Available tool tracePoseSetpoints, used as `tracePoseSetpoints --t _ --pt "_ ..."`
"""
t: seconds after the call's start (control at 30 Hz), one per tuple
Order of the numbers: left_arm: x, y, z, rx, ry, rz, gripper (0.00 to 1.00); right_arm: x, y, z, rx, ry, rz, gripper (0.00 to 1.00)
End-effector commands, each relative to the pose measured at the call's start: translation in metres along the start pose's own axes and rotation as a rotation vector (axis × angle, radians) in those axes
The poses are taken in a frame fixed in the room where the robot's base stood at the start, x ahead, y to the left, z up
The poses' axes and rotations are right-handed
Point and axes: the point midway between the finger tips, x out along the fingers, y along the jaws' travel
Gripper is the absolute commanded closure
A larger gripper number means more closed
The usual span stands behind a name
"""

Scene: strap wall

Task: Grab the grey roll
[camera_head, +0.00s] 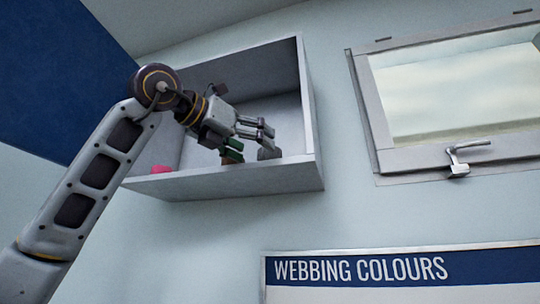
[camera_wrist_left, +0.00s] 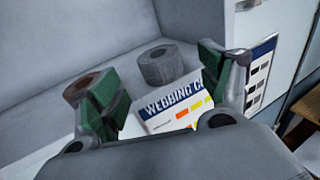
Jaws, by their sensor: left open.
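The grey roll (camera_wrist_left: 160,66) stands on the pale shelf floor in the left wrist view, beyond and between the two fingers. Its open core faces up. My left gripper (camera_head: 250,150) reaches into the wall shelf in the head view. It is open; in the left wrist view its green-padded fingers (camera_wrist_left: 158,88) are wide apart with nothing between the pads. The roll is apart from them. In the head view a dark grey shape is at the fingertips; I cannot tell if it is the roll or a finger. My right gripper is not in view.
The open shelf box (camera_head: 313,120) has side walls and a front lip. A pink item (camera_head: 160,169) sits at its left. A brown roll (camera_wrist_left: 80,88) is partly hidden by the left finger. A window (camera_head: 455,90) with a handle and a webbing colours board (camera_head: 400,269) are nearby.

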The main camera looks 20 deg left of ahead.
Motion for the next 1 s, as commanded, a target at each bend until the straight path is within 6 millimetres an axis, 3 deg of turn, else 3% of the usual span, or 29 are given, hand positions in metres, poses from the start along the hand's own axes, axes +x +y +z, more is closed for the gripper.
tracePoseSetpoints --t 0.53,1.0 --pt "0.006 0.000 0.001 0.000 0.001 0.000 0.22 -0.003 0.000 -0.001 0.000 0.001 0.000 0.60" --pt "0.044 0.001 0.008 0.000 0.001 -0.001 0.22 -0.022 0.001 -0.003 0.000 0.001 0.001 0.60"
